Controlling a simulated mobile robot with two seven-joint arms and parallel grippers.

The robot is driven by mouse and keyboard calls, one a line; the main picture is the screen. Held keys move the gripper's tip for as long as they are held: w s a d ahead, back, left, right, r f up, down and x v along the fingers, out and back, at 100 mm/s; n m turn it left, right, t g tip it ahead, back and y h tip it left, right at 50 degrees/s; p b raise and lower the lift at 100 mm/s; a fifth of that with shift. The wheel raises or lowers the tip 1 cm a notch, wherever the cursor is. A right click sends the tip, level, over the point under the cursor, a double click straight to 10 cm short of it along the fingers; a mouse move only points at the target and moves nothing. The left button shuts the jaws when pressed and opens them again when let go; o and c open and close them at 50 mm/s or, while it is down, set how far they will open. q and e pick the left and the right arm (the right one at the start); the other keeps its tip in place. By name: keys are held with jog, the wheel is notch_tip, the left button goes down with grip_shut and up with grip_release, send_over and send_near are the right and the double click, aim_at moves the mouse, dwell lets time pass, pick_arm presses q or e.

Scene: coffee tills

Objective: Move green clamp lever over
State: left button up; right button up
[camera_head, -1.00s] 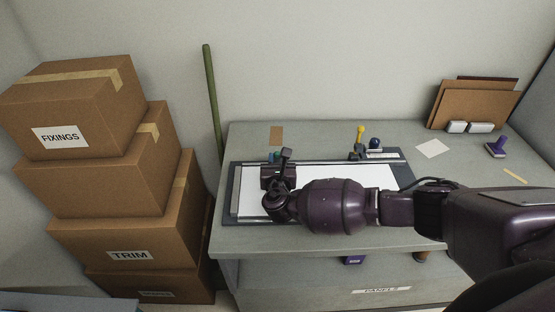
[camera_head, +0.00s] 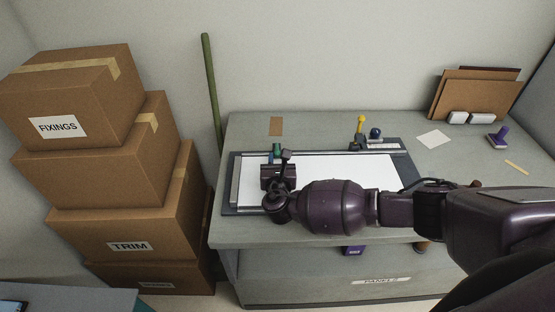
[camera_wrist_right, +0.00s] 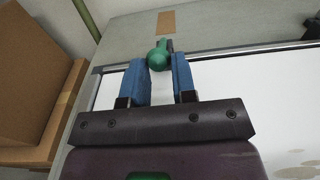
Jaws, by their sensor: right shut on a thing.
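The green clamp lever (camera_wrist_right: 158,57) has a round green knob and lies between the blue fingertips of my right gripper (camera_wrist_right: 160,66) in the right wrist view. In the head view a small green part of the lever (camera_head: 277,149) shows just beyond my right gripper (camera_head: 279,157). The gripper is shut on the lever at the left end of a flat clamp board (camera_head: 229,194) with a white sheet (camera_head: 340,167). The gripper hides the lever's base. My left gripper is not in view.
A yellow-knobbed lever (camera_head: 361,120) and a dark blue knob (camera_head: 375,133) stand at the board's back right. A purple stamp (camera_head: 498,138) and a paper note (camera_head: 434,139) lie farther right. Stacked cardboard boxes (camera_head: 85,170) stand left of the table.

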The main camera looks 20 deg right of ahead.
jog(key=shift+s+a+f+b, duration=0.1)
jog(key=shift+s+f+b, duration=0.15)
jog(key=shift+f, duration=0.3)
jog(key=shift+s+f+b, duration=0.2)
jog(key=shift+s+f, duration=0.05)
jog(key=shift+f, duration=0.25)
jog(key=o, duration=0.8)
jog(key=shift+s+f, duration=0.1)
jog(key=shift+f, duration=0.1)
jog(key=v, duration=0.9)
jog(key=shift+a+r, duration=0.1)
jog(key=shift+r, duration=0.2)
jog(key=shift+s+a+r, duration=0.15)
jog(key=shift+s+r, duration=0.05)
jog(key=shift+s, duration=0.4)
